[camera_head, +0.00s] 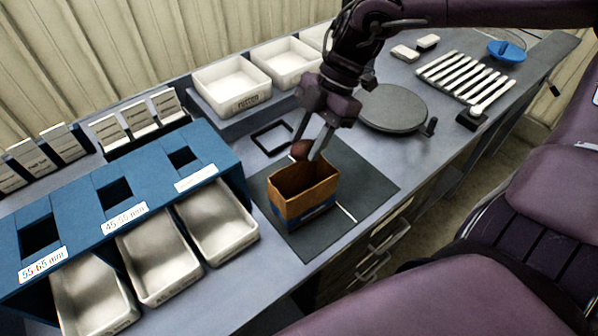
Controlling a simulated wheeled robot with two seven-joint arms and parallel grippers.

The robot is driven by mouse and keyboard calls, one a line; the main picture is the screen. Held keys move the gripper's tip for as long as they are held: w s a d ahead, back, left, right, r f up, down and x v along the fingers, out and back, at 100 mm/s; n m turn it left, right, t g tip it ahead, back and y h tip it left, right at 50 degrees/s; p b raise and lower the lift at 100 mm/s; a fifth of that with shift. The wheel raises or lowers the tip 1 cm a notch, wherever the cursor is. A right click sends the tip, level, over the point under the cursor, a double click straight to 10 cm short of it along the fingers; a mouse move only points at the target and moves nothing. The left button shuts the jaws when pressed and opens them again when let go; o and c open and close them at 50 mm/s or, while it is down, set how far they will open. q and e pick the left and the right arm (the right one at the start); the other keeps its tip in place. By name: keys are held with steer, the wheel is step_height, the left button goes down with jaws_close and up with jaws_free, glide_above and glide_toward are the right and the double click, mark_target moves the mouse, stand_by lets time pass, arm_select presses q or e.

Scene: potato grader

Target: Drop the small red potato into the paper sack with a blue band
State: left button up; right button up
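The paper sack (291,208) is brown, open at the top and stands upright on a dark mat. A blue band (318,211) shows low on its side. The small red potato (300,149) is between the fingers of my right gripper (308,146), just above the far rim of the sack. The fingers appear closed on it and point down toward the opening. My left gripper is not in view.
The dark mat (372,183) lies under the sack. A blue grader box (75,218) with square holes and metal trays (217,222) stands at left. White bins (232,83) are behind, and a round grey plate (393,107) is to the right.

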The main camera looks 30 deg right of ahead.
steer(key=o, duration=0.4)
steer(key=b+v, duration=0.1)
steer(key=v, duration=0.6)
steer(key=shift+d+r, duration=0.2)
steer(key=shift+r, duration=0.15)
